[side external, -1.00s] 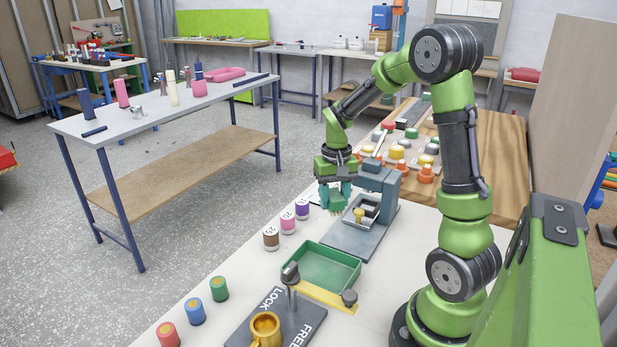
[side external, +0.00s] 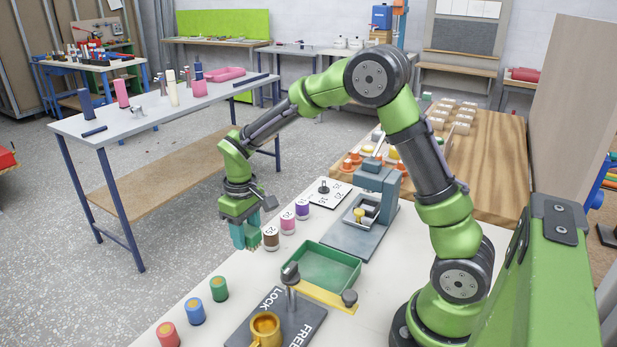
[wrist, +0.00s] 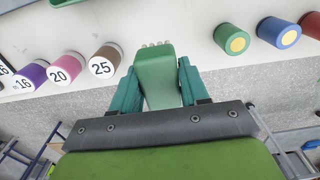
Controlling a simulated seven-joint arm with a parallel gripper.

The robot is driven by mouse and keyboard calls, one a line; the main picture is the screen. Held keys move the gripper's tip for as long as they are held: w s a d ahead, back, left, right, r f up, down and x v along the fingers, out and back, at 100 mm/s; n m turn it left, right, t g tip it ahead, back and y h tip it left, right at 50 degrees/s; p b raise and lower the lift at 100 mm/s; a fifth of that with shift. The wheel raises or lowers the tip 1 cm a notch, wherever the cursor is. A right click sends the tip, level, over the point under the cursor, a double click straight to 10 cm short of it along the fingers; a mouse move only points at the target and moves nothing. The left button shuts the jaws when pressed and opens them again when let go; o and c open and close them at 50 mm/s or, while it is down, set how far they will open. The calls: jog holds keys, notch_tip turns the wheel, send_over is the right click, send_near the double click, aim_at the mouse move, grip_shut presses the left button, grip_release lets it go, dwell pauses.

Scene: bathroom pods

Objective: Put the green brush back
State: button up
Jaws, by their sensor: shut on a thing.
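My gripper (side external: 245,236) hangs fingers down beside the left edge of the cream table, left of the brown canister. In the wrist view its teal fingers (wrist: 157,84) are shut on a green block-like piece with a row of small pale tips at its far end, which I take as the green brush (wrist: 156,66). The brush is hard to make out between the fingers in the side view. Grey floor shows beneath it in the wrist view, so it is held past the table edge.
Brown (side external: 270,238), pink (side external: 288,222) and purple (side external: 302,209) canisters stand along the edge, with green (side external: 219,289), blue (side external: 195,311) and red (side external: 168,334) ones nearer. A green tray (side external: 330,284), grey stand (side external: 376,192), lever board (side external: 305,320) and gold mug (side external: 264,330) are inward.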

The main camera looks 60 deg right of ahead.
aim_at(251, 268)
jog(key=shift+f, duration=3.5)
jog(key=shift+f, duration=0.15)
jog(key=o, duration=1)
